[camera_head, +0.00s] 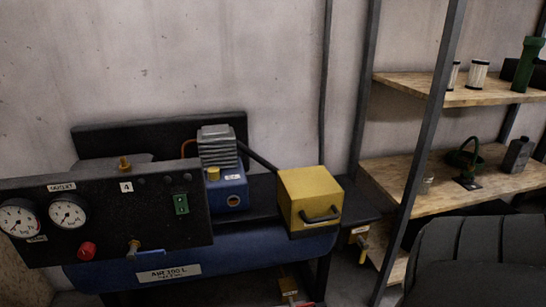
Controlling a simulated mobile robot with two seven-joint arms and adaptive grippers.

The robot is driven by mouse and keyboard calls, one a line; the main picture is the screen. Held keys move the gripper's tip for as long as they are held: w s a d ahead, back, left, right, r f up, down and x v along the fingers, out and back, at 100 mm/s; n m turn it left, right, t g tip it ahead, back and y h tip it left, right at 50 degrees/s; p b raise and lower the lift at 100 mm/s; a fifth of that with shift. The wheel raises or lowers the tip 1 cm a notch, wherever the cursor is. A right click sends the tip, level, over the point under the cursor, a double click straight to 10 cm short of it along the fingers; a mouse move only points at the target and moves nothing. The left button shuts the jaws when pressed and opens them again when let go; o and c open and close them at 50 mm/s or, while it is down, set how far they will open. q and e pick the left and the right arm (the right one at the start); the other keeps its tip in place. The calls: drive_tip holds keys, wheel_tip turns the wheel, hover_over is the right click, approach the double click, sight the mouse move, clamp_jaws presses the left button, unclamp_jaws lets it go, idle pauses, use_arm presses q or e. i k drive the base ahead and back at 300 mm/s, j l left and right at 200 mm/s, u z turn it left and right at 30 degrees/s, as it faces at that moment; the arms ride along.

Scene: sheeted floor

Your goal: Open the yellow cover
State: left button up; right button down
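The yellow cover (308,196) is a box-shaped housing with a black handle (320,215) on its front face. It sits at the right end of the blue compressor tank (240,252) and looks closed. What is under or inside it is hidden. Neither of my grippers shows in the head view.
A black panel with gauges (68,214), a red knob (87,250) and a blue-handled valve (148,253) stands to the left. A blue motor unit (226,188) is behind it. A shelf rack (440,185) with a dark metal post stands at right, and a dark ribbed object (470,265) is at lower right.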

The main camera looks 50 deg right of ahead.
sight(308, 197)
drive_tip(key=z, duration=1.8)
